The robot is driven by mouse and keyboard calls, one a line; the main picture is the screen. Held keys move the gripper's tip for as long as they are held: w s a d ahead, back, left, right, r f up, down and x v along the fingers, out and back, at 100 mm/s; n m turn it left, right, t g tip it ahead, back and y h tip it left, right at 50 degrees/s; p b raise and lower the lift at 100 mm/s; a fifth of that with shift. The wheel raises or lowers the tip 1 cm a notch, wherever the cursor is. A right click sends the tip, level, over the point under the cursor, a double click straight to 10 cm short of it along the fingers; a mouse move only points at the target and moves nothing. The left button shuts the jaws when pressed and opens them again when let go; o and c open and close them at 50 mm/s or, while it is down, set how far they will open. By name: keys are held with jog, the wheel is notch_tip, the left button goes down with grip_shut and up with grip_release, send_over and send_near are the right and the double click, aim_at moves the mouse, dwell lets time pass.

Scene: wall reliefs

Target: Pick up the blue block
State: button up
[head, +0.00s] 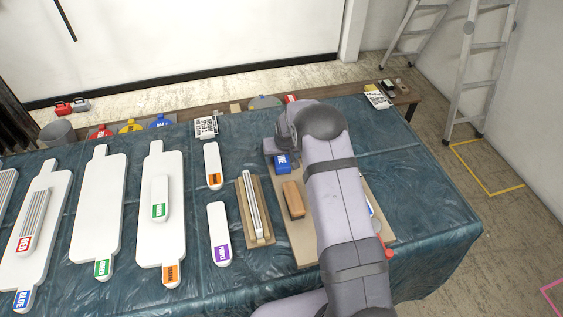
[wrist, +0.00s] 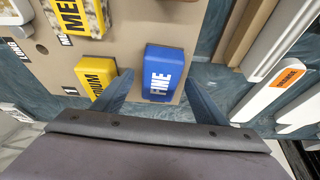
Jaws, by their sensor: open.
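The blue block (head: 283,164) sits on a tan board (head: 303,240) on the table, just below the end of my arm in the head view. In the wrist view, the blue block (wrist: 164,70) carries the word FINE and lies on the board close to its edge. My gripper (wrist: 158,72) is open, with one dark finger on each side of the blue block in the picture. Whether the fingers are level with the block or above it, I cannot tell. In the head view the fingertips are hidden by my arm.
A yellow block (wrist: 96,82) lies just left of the left finger, and a larger yellow-labelled block (wrist: 77,15) is further up. A wooden block (head: 294,199) shares the board. White labelled tools (head: 162,205) lie to the left.

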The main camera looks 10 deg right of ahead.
aim_at(282, 160)
jog(key=c, duration=1.2)
jog(key=shift+o, duration=0.2)
jog(key=shift+r+p, duration=0.45)
jog(key=shift+p, duration=0.05)
jog(key=shift+w+r+b, duration=0.1)
jog(key=shift+r+b, duration=0.15)
jog(key=shift+b, duration=0.2)
notch_tip(282, 160, up, 9)
jog(key=b, duration=0.3)
jog(key=shift+r, duration=0.1)
